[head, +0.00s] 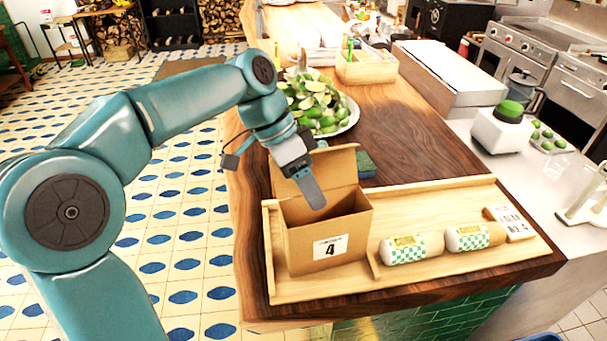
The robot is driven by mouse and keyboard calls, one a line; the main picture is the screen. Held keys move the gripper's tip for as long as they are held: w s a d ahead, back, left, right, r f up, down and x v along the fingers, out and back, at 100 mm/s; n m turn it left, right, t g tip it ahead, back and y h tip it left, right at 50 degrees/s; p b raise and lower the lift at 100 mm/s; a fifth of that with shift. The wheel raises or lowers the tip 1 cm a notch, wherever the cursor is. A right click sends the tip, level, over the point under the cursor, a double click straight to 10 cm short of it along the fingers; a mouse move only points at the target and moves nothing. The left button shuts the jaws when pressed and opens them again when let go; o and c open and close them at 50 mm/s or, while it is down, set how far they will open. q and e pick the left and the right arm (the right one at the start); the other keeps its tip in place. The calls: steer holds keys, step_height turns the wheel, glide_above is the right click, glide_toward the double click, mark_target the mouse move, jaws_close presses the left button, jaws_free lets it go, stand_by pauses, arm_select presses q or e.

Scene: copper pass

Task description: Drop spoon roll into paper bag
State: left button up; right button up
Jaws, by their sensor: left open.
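A brown paper bag (328,245), box-shaped with an open top, a raised back flap and a label reading 4, stands on the left part of a wooden tray (410,288). Two wrapped rolls lie on the tray to its right: a left roll (408,250) and a right roll (474,238), each with a green-and-white checked band and a yellow label. I cannot tell which is the spoon roll. My left gripper (311,190) is open, pointing down over the bag's opening, with nothing seen between its fingers. The bag's inside is mostly hidden. My right gripper is not in view.
A small lettered block (509,223) sits at the tray's right end. A plate of limes (318,105) and a wooden caddy (367,68) stand farther back. A dark green item (366,164) lies behind the bag.

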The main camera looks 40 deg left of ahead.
arm_select(q)
steer(key=p+v, duration=0.2)
steer(key=v, duration=1.4)
steer(key=shift+r, duration=0.1)
